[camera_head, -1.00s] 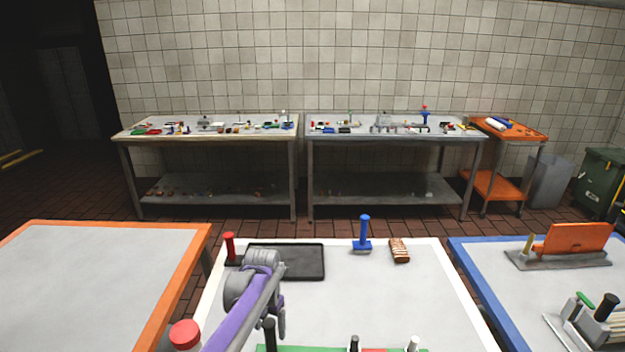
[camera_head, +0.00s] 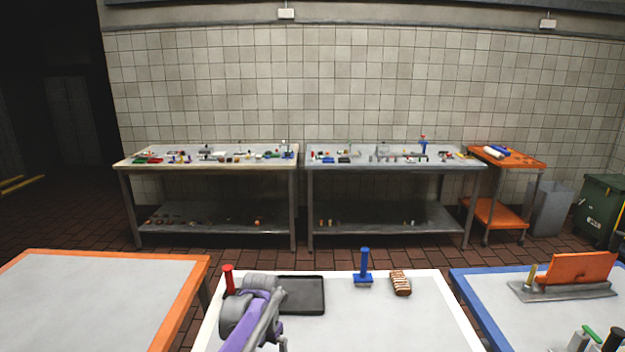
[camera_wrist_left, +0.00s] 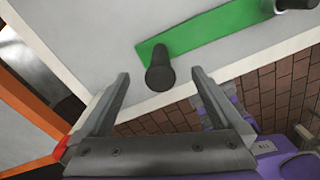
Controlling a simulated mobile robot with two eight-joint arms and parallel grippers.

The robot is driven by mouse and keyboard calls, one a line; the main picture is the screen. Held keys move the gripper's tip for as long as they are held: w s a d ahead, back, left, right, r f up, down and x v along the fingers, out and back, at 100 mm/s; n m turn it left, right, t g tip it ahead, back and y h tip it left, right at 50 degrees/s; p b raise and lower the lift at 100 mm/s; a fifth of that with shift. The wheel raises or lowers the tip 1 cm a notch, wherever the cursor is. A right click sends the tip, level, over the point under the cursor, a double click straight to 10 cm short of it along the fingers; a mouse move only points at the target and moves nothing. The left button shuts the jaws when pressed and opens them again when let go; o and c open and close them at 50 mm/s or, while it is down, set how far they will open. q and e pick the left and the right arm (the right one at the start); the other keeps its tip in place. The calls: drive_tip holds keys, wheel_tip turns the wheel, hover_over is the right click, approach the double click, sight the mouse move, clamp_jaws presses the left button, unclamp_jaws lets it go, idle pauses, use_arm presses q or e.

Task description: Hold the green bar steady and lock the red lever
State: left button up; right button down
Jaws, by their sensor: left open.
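The green bar (camera_wrist_left: 215,30) lies along the white table's edge in the left wrist view, with a dark round knob (camera_wrist_left: 160,75) standing at its near end. My left gripper (camera_wrist_left: 160,78) is open and empty, its two fingers pointing toward the knob from either side in the picture. The knob does not appear gripped. In the head view, a red-handled upright piece (camera_head: 228,277) stands by the black tray; I cannot tell if it is the red lever. The green bar is out of the head view. My right gripper is not in view.
The white table (camera_head: 420,325) also holds a black tray (camera_head: 303,296), a blue upright handle (camera_head: 364,265) and a brown-and-white striped piece (camera_head: 400,283). An orange-edged table (camera_head: 95,300) is at left, a blue-edged table (camera_head: 490,310) at right, with gaps between.

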use_arm(q)
wheel_tip(320, 180, up, 11)
drive_tip(key=s+a+r+m+t, duration=0.2)
drive_tip(key=s+m, duration=0.6)
drive_tip(key=m, duration=0.1)
drive_tip(key=s+a+f+m+t, duration=0.2)
drive_tip(key=s+f+m, duration=0.3)
drive_tip(key=s+m, duration=0.6)
drive_tip(key=s+a+f+m+t, duration=0.1)
drive_tip(key=s+f+m, duration=0.4)
drive_tip(key=s+m, duration=0.6)
drive_tip(key=shift+a+f+m+t, duration=0.15)
drive_tip(key=shift+a+m+t, duration=0.2)
drive_tip(key=shift+a, duration=0.3)
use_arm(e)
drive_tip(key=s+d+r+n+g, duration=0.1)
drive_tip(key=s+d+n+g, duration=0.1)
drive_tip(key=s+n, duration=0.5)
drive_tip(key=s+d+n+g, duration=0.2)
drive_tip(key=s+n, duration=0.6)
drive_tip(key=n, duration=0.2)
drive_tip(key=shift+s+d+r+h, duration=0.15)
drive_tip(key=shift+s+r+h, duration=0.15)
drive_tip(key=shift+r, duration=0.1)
